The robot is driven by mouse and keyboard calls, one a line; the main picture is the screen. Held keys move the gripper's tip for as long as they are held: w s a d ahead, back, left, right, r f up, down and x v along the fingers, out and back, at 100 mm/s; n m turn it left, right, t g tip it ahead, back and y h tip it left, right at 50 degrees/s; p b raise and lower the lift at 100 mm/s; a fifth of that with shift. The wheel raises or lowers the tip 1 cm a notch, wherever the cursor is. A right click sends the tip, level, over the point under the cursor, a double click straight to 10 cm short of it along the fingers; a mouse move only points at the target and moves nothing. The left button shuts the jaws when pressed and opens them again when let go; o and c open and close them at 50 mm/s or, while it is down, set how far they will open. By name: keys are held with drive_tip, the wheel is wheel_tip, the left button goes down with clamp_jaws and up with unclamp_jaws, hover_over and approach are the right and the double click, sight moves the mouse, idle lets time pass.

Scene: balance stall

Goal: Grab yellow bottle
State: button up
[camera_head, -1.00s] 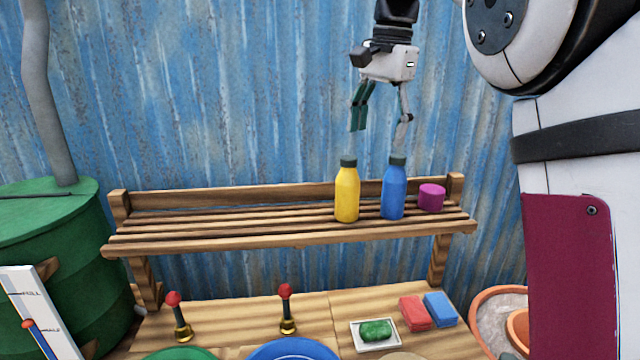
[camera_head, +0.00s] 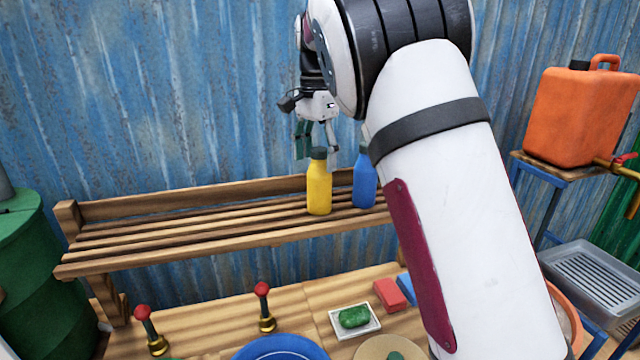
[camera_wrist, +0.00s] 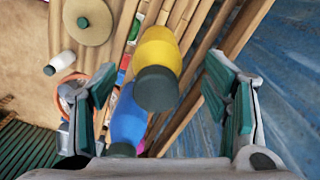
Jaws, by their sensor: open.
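The yellow bottle (camera_head: 319,190) stands upright on the slatted wooden shelf (camera_head: 160,240); its dark cap faces up. The blue bottle (camera_head: 364,184) stands just to its right, partly behind my arm. My gripper (camera_head: 317,156) is open and points down, its fingertips around the height of the yellow bottle's cap. In the wrist view the yellow bottle (camera_wrist: 162,50) shows between the spread fingers of my gripper (camera_wrist: 167,95), with nothing held. The blue bottle (camera_wrist: 128,118) shows there below and left of it, near the left finger.
Below the shelf, a table (camera_head: 215,315) bears a green soap on a white dish (camera_head: 370,331), a red block (camera_head: 389,294) and red-topped pegs. A blue corrugated wall (camera_head: 150,90) stands close behind the shelf. An orange jerrycan (camera_head: 580,115) is at right.

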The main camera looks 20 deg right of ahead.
sight(319, 177)
drive_tip(key=f+p, duration=0.1)
drive_tip(key=f, duration=0.1)
drive_tip(key=f+p, duration=0.1)
drive_tip(key=f, duration=0.1)
drive_tip(key=shift+s+d+f, duration=0.2)
drive_tip(key=shift+f, duration=0.05)
drive_tip(key=shift+w+f, duration=0.1)
drive_tip(key=shift+f, duration=0.4)
drive_tip(key=c, duration=1.5)
drive_tip(key=shift+r, duration=0.1)
